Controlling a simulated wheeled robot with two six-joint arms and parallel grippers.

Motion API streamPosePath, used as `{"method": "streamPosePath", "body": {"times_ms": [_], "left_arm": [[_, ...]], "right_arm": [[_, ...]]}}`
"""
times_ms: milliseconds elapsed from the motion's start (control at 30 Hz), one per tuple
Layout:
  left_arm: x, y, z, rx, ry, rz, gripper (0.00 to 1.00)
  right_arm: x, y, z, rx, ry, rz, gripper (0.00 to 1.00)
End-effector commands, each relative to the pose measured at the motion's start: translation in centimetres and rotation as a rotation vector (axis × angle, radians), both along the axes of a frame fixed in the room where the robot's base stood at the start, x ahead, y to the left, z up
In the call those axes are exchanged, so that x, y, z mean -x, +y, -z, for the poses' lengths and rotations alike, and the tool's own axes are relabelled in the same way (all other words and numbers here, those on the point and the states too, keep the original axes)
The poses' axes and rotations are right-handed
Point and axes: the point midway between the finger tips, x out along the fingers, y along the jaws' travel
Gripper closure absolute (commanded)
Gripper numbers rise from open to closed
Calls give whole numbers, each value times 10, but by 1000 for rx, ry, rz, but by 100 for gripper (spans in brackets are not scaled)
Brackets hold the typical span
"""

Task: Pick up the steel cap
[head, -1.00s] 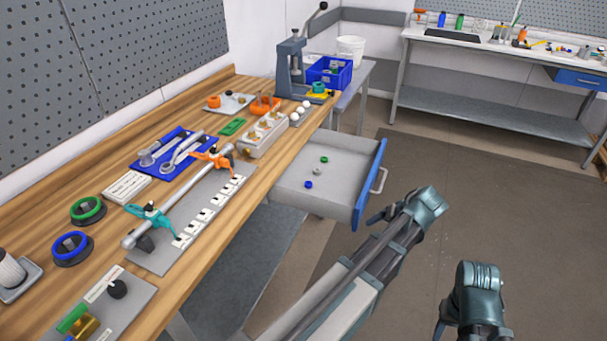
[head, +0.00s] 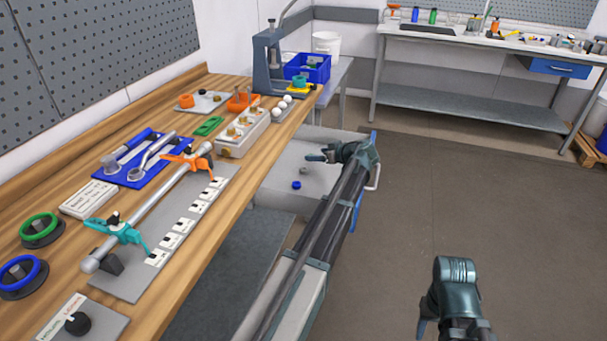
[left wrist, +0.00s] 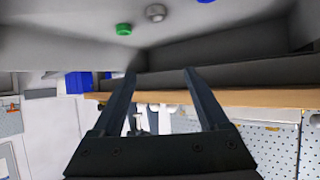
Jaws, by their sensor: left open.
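The steel cap (head: 303,170) is a small grey piece lying in the open drawer (head: 277,197). A blue cap (head: 296,184) lies just in front of it. In the left wrist view the steel cap (left wrist: 155,12) sits between a green cap (left wrist: 124,29) and the blue cap (left wrist: 205,1) at the top edge. My left gripper (head: 315,157) is over the drawer, just behind the steel cap in the picture; it hides the green cap in the head view. Its fingers (left wrist: 160,73) are spread with nothing between them. My right gripper (head: 425,318) hangs over the floor, its jaw opening unclear.
The wooden bench (head: 176,309) runs along the left, with a clamp fixture (head: 150,215), a blue tool tray (head: 150,170) and a press (head: 270,60). The drawer walls surround the caps. The floor (head: 500,200) on the right is clear.

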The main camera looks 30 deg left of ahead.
Motion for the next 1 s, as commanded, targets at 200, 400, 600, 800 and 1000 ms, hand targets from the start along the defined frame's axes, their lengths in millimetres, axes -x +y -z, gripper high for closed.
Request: {"method": "streamPosePath", "body": {"times_ms": [200, 400, 600, 800, 1000], "left_arm": [[0, 0, 36, 1, 1, 0, 23], [0, -1, 64, 1, 1, 0, 23], [-6, 14, 81, 0, 2, -1, 23], [-8, 21, 81, 0, 2, 1, 23], [-12, 31, 89, 1, 1, -1, 23]], "right_arm": [[0, 0, 36, 0, 0, 0, 50], [0, 0, 64, 0, 0, 0, 50], [0, 0, 81, 0, 0, 0, 50], [0, 0, 81, 0, 0, 0, 50], [0, 0, 89, 0, 0, 0, 50]]}}
